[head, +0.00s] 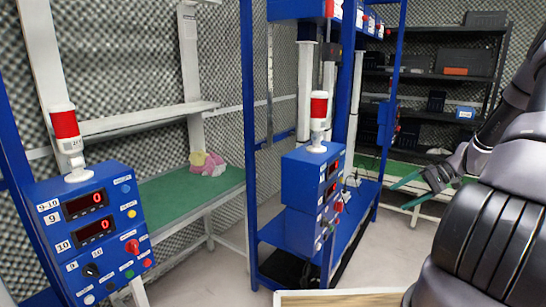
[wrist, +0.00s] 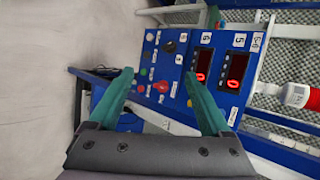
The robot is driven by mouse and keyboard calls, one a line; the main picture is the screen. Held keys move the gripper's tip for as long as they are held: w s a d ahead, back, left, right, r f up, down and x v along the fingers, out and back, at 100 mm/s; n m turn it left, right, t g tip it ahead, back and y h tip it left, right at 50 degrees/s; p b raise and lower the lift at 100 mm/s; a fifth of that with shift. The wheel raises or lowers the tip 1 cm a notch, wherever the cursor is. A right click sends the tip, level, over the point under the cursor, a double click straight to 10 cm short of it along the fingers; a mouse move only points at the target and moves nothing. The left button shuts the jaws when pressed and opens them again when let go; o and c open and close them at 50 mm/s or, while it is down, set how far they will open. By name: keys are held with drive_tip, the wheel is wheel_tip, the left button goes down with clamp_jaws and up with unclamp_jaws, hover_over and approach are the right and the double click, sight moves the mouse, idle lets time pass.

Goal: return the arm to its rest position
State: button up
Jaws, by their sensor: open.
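My gripper (head: 412,190) is at the right of the head view, at the end of my dark arm, with its teal fingers apart. In the wrist view my gripper (wrist: 160,95) shows from behind, its two teal fingers spread wide with nothing between them. Beyond the fingers in that view is a blue control box (wrist: 178,68) with red digits, knobs and buttons; the view is turned on its side. I cannot tell the exact gap between the fingers and the box.
A blue control box (head: 90,232) with a red-topped lamp (head: 67,140) stands at the left front. A blue rack (head: 250,120) with a second control box (head: 312,190) stands in the middle. A green-topped bench (head: 190,197) holds cloths. Dark shelves (head: 440,78) are behind my arm. Grey floor is open between.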

drive_tip(key=s+a+r+h, duration=0.35)
drive_tip(key=a+r, duration=0.25)
drive_tip(key=r, duration=0.5)
drive_tip(key=s+a+r+h, duration=0.3)
drive_tip(key=a+r+h, duration=0.15)
drive_tip(key=r, duration=0.55)
drive_tip(key=s+a+r+t, duration=0.3)
drive_tip(key=s+r, duration=0.2)
drive_tip(key=s, duration=0.2)
drive_tip(key=s+a+r+t, duration=0.2)
drive_tip(key=s+a+r, duration=0.1)
drive_tip(key=s+r, duration=0.3)
drive_tip(key=shift+s+a+r+m+t+h, duration=0.15)
drive_tip(key=shift+s+a+m+t+h, duration=0.25)
drive_tip(key=shift+s, duration=0.2)
